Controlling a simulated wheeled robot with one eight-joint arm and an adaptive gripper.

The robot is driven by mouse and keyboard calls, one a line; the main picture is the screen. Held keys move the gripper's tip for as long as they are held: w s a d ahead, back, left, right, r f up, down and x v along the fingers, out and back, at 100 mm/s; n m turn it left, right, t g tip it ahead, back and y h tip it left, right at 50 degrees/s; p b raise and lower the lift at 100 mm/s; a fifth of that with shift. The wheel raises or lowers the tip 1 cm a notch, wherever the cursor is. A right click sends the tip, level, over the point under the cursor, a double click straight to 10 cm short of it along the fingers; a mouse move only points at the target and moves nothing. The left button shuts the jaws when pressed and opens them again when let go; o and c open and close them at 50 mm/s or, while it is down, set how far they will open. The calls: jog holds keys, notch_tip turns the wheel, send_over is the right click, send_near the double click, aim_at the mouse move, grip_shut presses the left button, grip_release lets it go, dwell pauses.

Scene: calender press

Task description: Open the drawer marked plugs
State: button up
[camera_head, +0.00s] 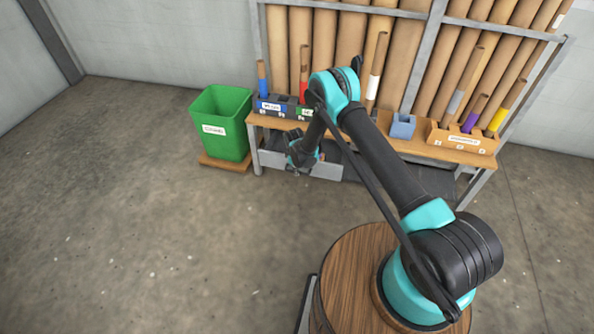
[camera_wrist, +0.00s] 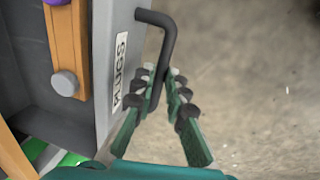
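The drawer marked PLUGS (camera_wrist: 104,65) shows its light grey front and white label in the wrist view. Its dark interior shows left of the front, so it stands at least partly open. Its dark bent handle (camera_wrist: 169,42) sticks out from the front. My gripper (camera_wrist: 163,72) has its green fingers on both sides of the handle bar, with the dark tips closed up against it. In the head view my gripper (camera_head: 302,160) is at the front of the bench, and the arm hides part of the drawers.
A wooden strip (camera_wrist: 67,40) in the drawer carries a grey plug (camera_wrist: 65,83) and a purple one (camera_wrist: 56,2). The bench (camera_head: 425,150) holds racks of rolls and a blue box (camera_head: 402,126). A green bin (camera_head: 220,125) stands left. The floor in front is clear.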

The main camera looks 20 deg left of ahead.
jog(key=shift+o, duration=0.2)
notch_tip(320, 180, up, 12)
jog(key=s, duration=0.2)
dwell(0.5)
jog(key=shift+s, duration=0.1)
dwell(0.3)
jog(key=s+d+r+m, duration=0.3)
jog(key=d+r+m, duration=0.5)
jog(key=d+r, duration=1.7)
jog(key=s+d+r+m+t, duration=0.1)
jog(key=s+d+r+m, duration=0.5)
jog(key=s+d, duration=0.6)
jog(key=s+d+m+t, duration=0.1)
jog(key=s+d+m, duration=0.3)
jog(key=s+d, duration=0.3)
jog(key=s, duration=0.5)
jog(key=shift+s+f, duration=0.35)
